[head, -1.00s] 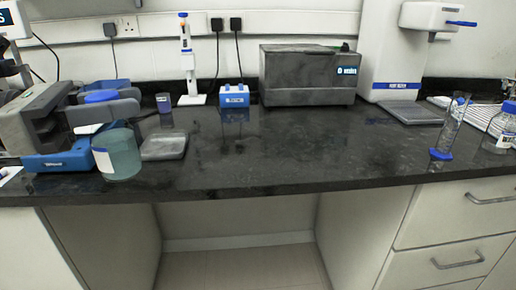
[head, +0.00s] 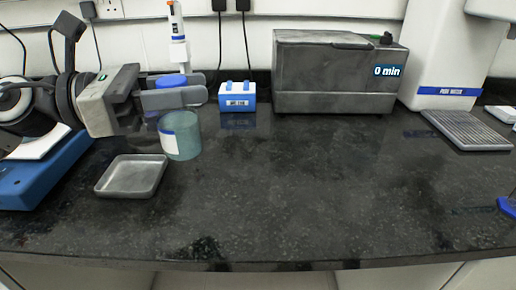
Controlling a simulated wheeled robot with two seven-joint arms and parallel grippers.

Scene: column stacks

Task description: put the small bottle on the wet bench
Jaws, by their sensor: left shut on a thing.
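The small bottle (head: 181,137) has a teal, see-through body with a white label and a blue cap (head: 170,80). My left gripper (head: 176,92) comes in from the left and is shut around the bottle below its cap. The bottle hangs upright, over or on the black bench (head: 330,190), behind and right of a shallow grey tray. I cannot tell whether its base touches the bench. My right gripper is not in view.
The grey tray (head: 131,177) lies in front of the bottle. A blue block (head: 237,97), a grey box (head: 335,80) and a white dispenser (head: 445,50) stand at the back. A blue device (head: 45,175) is at left. The bench's middle and front are clear.

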